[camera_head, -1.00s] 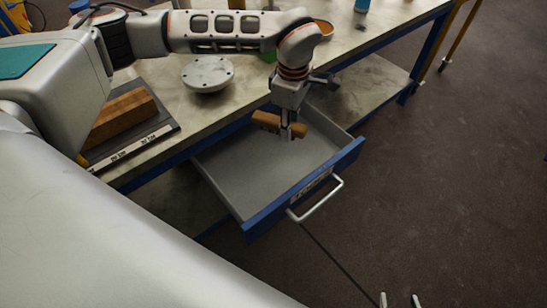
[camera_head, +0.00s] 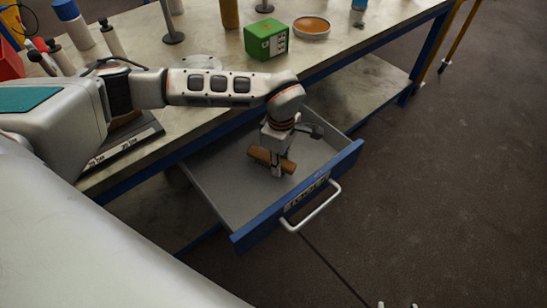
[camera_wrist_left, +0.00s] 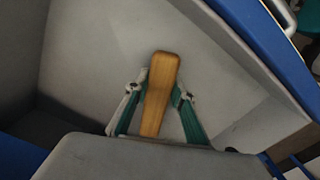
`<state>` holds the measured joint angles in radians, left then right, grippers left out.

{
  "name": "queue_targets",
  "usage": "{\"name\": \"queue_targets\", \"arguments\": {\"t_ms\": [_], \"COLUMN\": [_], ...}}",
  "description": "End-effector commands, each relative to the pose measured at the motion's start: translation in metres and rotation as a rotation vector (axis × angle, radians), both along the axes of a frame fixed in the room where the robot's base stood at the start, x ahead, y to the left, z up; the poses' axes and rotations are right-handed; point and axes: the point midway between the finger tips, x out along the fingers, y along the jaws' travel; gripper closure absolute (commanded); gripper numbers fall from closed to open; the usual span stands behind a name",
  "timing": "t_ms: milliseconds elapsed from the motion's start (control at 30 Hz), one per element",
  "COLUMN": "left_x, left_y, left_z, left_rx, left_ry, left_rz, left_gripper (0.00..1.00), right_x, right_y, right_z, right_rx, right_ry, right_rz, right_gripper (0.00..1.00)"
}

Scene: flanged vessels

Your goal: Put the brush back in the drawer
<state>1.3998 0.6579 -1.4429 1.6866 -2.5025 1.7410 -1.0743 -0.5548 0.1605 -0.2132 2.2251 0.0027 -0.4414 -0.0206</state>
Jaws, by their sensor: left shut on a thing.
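The brush (camera_head: 258,156) has a brown wooden body and lies across the fingers of my left gripper (camera_head: 277,170). The gripper is shut on it, inside the outline of the open drawer (camera_head: 225,192). In the left wrist view the brush's wooden handle (camera_wrist_left: 161,85) shows between the two fingers, over the drawer's grey floor. I cannot tell whether the brush touches the floor. The drawer is grey inside with a blue front and a pale bar handle (camera_head: 312,208). My right gripper (camera_head: 398,305) shows only as small tips at the bottom edge.
The workbench (camera_head: 345,38) above the drawer holds a green box (camera_head: 266,39), a round dish with orange contents (camera_head: 311,26) and a grey flanged disc (camera_head: 201,62). The floor to the right of the drawer is clear.

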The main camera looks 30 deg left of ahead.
Motion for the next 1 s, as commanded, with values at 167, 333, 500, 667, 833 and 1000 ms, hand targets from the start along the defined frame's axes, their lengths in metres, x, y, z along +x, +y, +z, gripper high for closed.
{"name": "queue_targets", "arguments": {"t_ms": [167, 333, 500, 667, 833, 1000], "left_x": [0.010, 0.010, 0.012, 0.012, 0.012, 0.011], "left_y": [0.028, 0.030, 0.030, 0.030, 0.030, 0.030], "left_z": [-0.004, -0.016, -0.012, -0.015, -0.016, -0.016], "left_rx": [0.001, 0.000, 0.001, 0.001, 0.001, 0.001], "left_ry": [0.005, 0.007, 0.001, 0.001, 0.002, 0.002], "left_rz": [0.007, 0.001, 0.001, 0.002, 0.002, 0.002], "left_gripper": [1.00, 1.00, 1.00, 1.00, 0.59, 0.59], "right_x": [-0.006, -0.008, -0.003, -0.004, -0.004, -0.004], "right_y": [0.000, 0.001, 0.002, 0.002, 0.002, 0.002], "right_z": [-0.011, -0.012, -0.004, -0.004, -0.006, -0.006], "right_rx": [0.000, 0.004, 0.005, 0.005, 0.004, 0.004], "right_ry": [0.020, 0.023, 0.006, 0.007, 0.010, 0.011], "right_rz": [0.001, 0.003, 0.004, 0.005, 0.005, 0.005], "right_gripper": [0.56, 0.56, 0.56, 0.56, 0.56, 0.56]}}
